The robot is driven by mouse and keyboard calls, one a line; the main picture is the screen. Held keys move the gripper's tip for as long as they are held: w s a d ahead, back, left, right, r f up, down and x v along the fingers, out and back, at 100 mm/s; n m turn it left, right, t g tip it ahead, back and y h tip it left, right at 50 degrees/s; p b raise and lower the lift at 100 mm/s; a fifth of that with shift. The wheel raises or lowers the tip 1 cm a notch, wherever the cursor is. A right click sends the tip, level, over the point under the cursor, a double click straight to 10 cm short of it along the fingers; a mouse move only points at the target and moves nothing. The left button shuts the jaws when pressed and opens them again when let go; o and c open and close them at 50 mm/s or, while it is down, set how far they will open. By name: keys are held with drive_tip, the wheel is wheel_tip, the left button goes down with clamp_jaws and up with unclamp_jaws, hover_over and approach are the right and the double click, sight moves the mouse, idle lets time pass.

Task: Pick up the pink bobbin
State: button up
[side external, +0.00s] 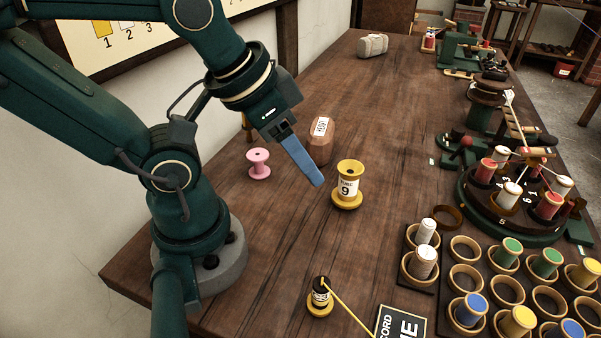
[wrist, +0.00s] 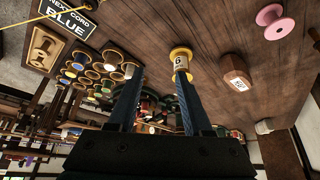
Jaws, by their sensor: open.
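The pink bobbin (side external: 259,164) stands upright and empty on the wooden table, left of my gripper (side external: 318,182) in the side view. It also shows at the upper right edge of the wrist view (wrist: 282,30), well outside my fingers. My gripper (wrist: 158,76) is open, its two blue fingers apart with nothing held between them. In the side view the fingers overlap, and their tips point down beside the yellow bobbin (side external: 348,189) labelled 9. The pink bobbin is not touched and is fully visible in the side view.
A brown labelled block (side external: 320,150) stands between the pink and yellow bobbins, farther back. A small black-and-yellow spool (side external: 320,300) with a cord is at the front. Racks of coloured spools (side external: 507,287) and a round turntable (side external: 515,226) fill the right.

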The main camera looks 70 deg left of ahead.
drive_tip(key=shift+o, duration=1)
drive_tip(key=m+g+y, duration=0.6)
drive_tip(key=m+y, duration=0.6)
drive_tip(key=m, duration=0.3)
approach(258, 161)
drive_tip(key=shift+a+f, duration=0.1)
drive_tip(key=shift+a, duration=0.15)
drive_tip(key=shift+w+f+m+t+y, duration=0.15)
drive_tip(key=shift+f+m+y, duration=0.15)
drive_tip(key=shift+m, duration=0.3)
drive_tip(key=shift+f+m+t+y, duration=0.2)
drive_tip(key=shift+f+m, duration=0.2)
drive_tip(key=shift+m, duration=0.2)
drive_tip(key=shift+d+f+m, duration=0.1)
drive_tip(key=shift+f+m, duration=0.25)
drive_tip(key=shift+m, duration=0.15)
drive_tip(key=shift+x, duration=5.9)
drive_tip(key=shift+r, duration=0.2)
